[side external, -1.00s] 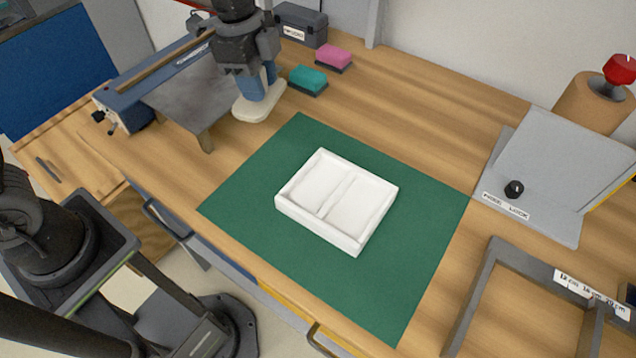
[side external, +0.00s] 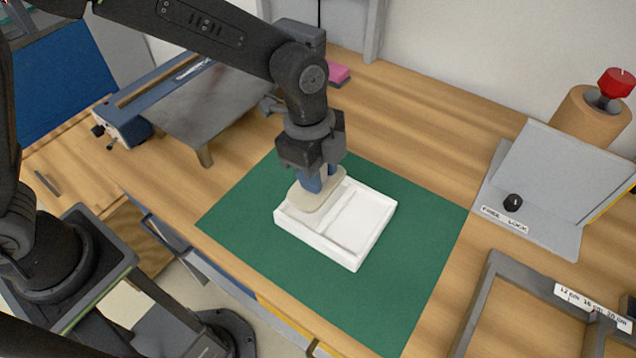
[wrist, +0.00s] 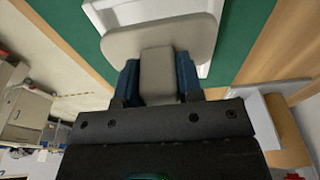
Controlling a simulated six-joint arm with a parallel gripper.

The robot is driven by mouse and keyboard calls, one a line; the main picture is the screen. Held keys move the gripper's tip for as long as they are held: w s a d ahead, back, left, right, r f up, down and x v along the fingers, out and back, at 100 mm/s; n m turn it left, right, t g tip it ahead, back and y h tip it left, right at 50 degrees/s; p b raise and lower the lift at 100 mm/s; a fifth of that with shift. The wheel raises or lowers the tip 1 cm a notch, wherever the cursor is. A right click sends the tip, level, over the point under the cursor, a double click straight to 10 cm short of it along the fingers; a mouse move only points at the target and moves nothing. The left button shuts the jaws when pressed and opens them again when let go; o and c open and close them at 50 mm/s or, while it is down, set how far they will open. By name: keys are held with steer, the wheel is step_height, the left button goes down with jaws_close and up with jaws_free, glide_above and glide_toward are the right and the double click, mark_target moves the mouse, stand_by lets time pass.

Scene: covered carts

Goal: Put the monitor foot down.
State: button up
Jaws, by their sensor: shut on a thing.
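The monitor foot is a cream, rounded flat plate (side external: 316,198) with a short block on it. My gripper (side external: 322,180) is shut on that block, seen between the two blue fingers in the wrist view (wrist: 158,75). The foot hangs over the left compartment of a white two-compartment tray (side external: 365,225). The plate covers the far left part of the tray. I cannot tell whether the plate touches the tray. The tray also shows behind the foot in the wrist view (wrist: 100,14).
The tray lies on a green mat (side external: 400,300) on a wooden bench. A grey slanted panel (side external: 540,180) with a black knob stands at right. A grey frame (side external: 480,310) is at front right. A blue and grey bench tool (side external: 180,95) stands at left. A pink block (side external: 339,73) is behind my arm.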

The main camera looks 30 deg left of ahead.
steer(key=shift+f, duration=1.95)
steer(key=shift+f, duration=0.1)
steer(key=shift+f, duration=0.15)
steer(key=o, duration=1.1)
steer(key=shift+c, duration=0.2)
